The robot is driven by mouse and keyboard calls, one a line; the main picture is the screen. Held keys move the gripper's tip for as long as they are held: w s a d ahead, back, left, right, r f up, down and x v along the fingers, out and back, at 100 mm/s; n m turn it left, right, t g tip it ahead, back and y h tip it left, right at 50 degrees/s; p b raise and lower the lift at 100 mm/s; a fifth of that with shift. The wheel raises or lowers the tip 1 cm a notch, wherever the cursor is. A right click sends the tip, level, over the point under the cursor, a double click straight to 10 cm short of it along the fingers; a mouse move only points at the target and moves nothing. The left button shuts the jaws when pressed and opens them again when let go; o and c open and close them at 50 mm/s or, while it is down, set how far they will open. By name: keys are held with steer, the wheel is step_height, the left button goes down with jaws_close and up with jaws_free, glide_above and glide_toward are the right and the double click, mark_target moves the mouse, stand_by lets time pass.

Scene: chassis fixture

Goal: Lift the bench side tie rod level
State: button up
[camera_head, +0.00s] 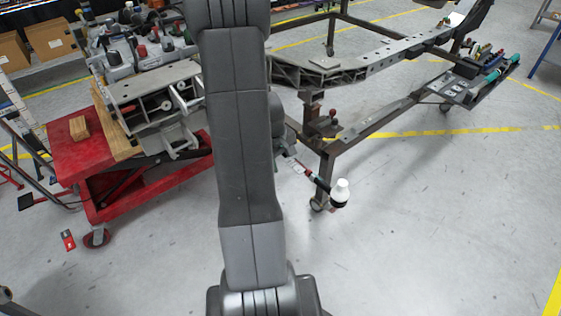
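My gripper (291,152) is at most partly visible there, beside the right edge of my arm. My upright arm hides most of it, so I cannot see its fingers or whether it grips the rod. The rod appears tilted, clear of the floor.
The steel chassis fixture (372,62) stands on castors at right, with teal-handled tools (492,77) on its side tray. A red cart (75,160) at left carries a metal casting (160,105) and wood blocks (78,129). The floor at lower right is clear.

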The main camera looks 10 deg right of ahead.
steer(key=shift+d, duration=0.1)
steer(key=c, duration=0.6)
steer(key=shift+d+f, duration=0.1)
jaws_close()
steer(key=shift+s, duration=0.1)
steer(key=shift+g+h, duration=0.4)
steer(key=shift+g, duration=0.5)
step_height(320, 180, up, 4)
steer(key=p, duration=0.5)
steer(key=shift+r, duration=0.2)
steer(key=shift+r+g+h+p, duration=0.3)
steer(key=shift+r+p, duration=0.15)
steer(key=shift+r, duration=0.15)
steer(key=o, duration=0.6)
jaws_free()
steer(key=shift+s+a+r, duration=0.1)
steer(key=shift+a, duration=0.15)
steer(key=shift+c, duration=0.2)
steer(key=shift+o, duration=0.2)
